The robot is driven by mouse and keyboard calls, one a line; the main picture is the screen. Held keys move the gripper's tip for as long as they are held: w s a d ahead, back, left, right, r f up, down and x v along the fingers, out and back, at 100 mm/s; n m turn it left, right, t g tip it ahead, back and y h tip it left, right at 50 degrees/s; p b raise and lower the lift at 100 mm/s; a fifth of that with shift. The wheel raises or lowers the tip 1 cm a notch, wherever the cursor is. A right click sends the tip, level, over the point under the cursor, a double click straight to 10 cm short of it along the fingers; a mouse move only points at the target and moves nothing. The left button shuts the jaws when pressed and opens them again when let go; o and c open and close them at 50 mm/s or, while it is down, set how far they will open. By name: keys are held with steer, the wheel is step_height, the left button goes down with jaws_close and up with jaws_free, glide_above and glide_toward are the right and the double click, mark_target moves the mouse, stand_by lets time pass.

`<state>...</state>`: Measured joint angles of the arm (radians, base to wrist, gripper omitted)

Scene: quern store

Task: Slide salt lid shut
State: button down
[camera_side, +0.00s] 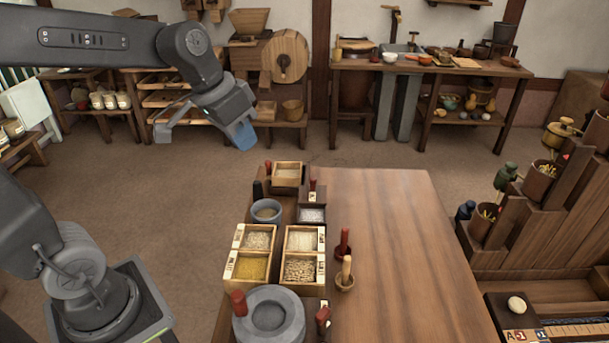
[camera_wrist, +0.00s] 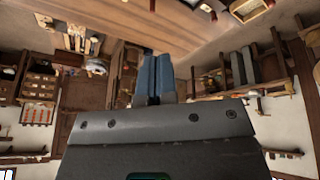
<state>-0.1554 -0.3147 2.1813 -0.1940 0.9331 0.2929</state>
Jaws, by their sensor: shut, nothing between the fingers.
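A small dark wooden box (camera_side: 312,214) on the table shows white, salt-like grains through its open front part. A dark lid (camera_side: 313,197) with a red upright knob (camera_side: 312,185) covers its back part, so the box stands partly open. I take this for the salt box, but no label is readable. My gripper (camera_side: 243,138) is up in the air, left of and beyond the table's back left corner, apart from the box and lid. Its blue fingers (camera_wrist: 155,78) are shut together and empty in the wrist view. The salt lid cannot be made out clearly there.
Beside the dark box are a blue-grey bowl (camera_side: 266,211) and a pale-topped wooden box (camera_side: 288,171). The table's right side (camera_side: 410,240) is bare. Stepped shelves (camera_side: 540,235) stand right.

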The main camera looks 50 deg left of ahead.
steer(key=w+a+f+h, duration=0.2)
steer(key=w+a+f, duration=0.5)
steer(key=w+a, duration=0.3)
steer(key=w+a+f+h, duration=0.1)
steer(key=w+a+f, duration=0.65)
steer(key=w, duration=0.45)
steer(key=w+a+f+h, duration=0.1)
steer(key=w+a+f, duration=0.2)
steer(key=a+f, duration=0.35)
glide_toward(313, 189)
steer(key=shift+m, duration=0.3)
steer(key=w+a+f, duration=0.1)
steer(key=f, duration=0.1)
steer(key=w+a+f, duration=0.2)
steer(key=shift+w+a, duration=0.1)
steer(key=shift+w, duration=0.1)
steer(key=shift+d, duration=1.8)
steer(key=shift+s, duration=0.1)
